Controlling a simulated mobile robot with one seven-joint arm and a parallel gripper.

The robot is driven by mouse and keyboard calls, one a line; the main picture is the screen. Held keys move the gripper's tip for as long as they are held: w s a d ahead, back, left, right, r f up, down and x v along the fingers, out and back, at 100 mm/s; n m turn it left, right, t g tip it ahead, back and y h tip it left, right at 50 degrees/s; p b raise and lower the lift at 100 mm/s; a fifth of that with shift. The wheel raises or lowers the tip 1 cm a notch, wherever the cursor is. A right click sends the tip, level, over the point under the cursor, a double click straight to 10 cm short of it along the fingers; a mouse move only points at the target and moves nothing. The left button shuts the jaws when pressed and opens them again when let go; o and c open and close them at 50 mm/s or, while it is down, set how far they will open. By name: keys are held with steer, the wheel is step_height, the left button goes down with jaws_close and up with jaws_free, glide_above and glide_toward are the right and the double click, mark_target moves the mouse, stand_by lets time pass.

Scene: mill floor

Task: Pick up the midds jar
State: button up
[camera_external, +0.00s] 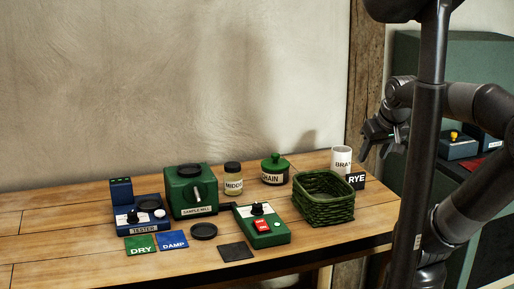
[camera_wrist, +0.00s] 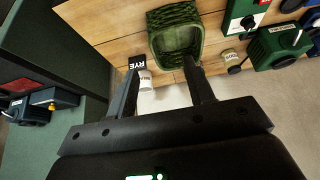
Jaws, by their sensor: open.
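The midds jar (camera_external: 233,182) is a small glass jar with pale contents, a black lid and a white label reading MIDDS. It stands upright on the wooden bench, between the green sample mill and the green-lidded jar. In the wrist view a pale jar with a dark lid (camera_wrist: 230,57), which looks like the same jar, lies right of the fingers. My gripper (camera_external: 370,143) is open and empty, raised at the right end of the bench, well away from the jar. Its two fingers (camera_wrist: 162,68) show apart in the wrist view.
The green-lidded jar (camera_external: 275,170) stands right of the midds jar, the sample mill (camera_external: 193,192) left. A green switch box (camera_external: 262,226) is in front. The green basket (camera_external: 325,198), white BRAN cup (camera_external: 341,160) and black RYE card (camera_external: 356,181) stand nearer my gripper.

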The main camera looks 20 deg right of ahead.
steer(key=o, duration=0.7)
steer(key=n+g+y, duration=0.1)
steer(key=n+y, duration=0.1)
steer(key=n, duration=0.2)
glide_above(235, 166)
steer(key=s, duration=0.3)
step_height(235, 166, down, 11)
steer(key=x, duration=0.4)
steer(key=d+x, duration=0.1)
steer(key=x, duration=0.1)
steer(key=shift+s+x, duration=0.15)
steer(key=shift+x, duration=1.25)
steer(key=shift+s+x, duration=0.1)
steer(key=shift+x, duration=1.3)
